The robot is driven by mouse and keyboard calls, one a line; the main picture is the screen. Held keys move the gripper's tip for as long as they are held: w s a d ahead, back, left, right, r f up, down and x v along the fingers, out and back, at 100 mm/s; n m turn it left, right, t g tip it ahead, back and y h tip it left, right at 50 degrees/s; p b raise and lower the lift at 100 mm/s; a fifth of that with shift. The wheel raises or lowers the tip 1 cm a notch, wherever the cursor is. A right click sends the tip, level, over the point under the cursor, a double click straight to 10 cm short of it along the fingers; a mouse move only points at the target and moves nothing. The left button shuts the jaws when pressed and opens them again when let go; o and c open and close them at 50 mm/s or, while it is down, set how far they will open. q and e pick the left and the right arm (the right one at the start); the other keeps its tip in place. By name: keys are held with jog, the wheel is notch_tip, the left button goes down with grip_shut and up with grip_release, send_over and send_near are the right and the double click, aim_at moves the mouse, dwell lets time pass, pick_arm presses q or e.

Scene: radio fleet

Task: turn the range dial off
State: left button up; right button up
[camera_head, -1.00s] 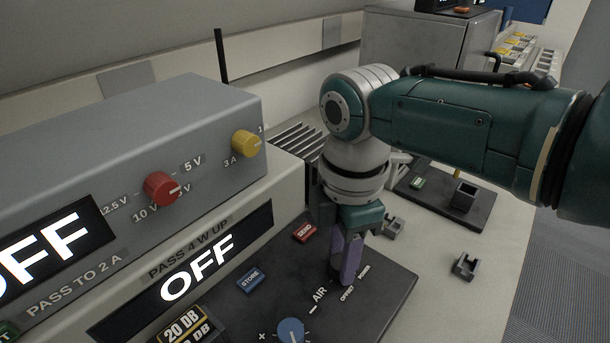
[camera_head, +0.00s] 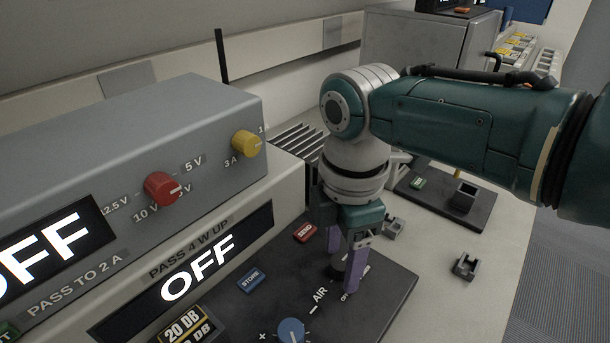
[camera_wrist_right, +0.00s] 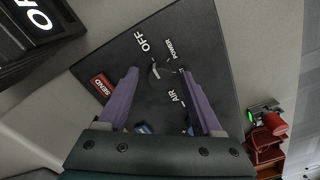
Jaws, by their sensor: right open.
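A small black dial (camera_head: 337,269) sits on the dark sloped panel (camera_head: 392,292). In the right wrist view the dial (camera_wrist_right: 160,73) has OFF, POWER and AIR printed around it; which word its mark points at is too small to tell. My right gripper (camera_head: 343,275) points down at the panel with its purple fingers spread on either side of the dial. In the right wrist view the open gripper (camera_wrist_right: 160,72) frames the dial, with no clear contact. My left gripper is not in view.
A red SEND button (camera_head: 304,232), a blue STORE button (camera_head: 251,281) and a blue knob (camera_head: 291,331) share the panel. Behind stands a grey unit (camera_head: 130,130) with a red knob (camera_head: 161,187) and a yellow knob (camera_head: 245,143). Small grey holders (camera_head: 465,266) lie to the right.

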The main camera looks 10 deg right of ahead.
aim_at(342, 261)
notch_tip(342, 261, up, 9)
jog(key=p, duration=0.3)
jog(key=shift+f+p, duration=0.2)
jog(key=shift+p, duration=0.1)
jog(key=shift+r, duration=0.65)
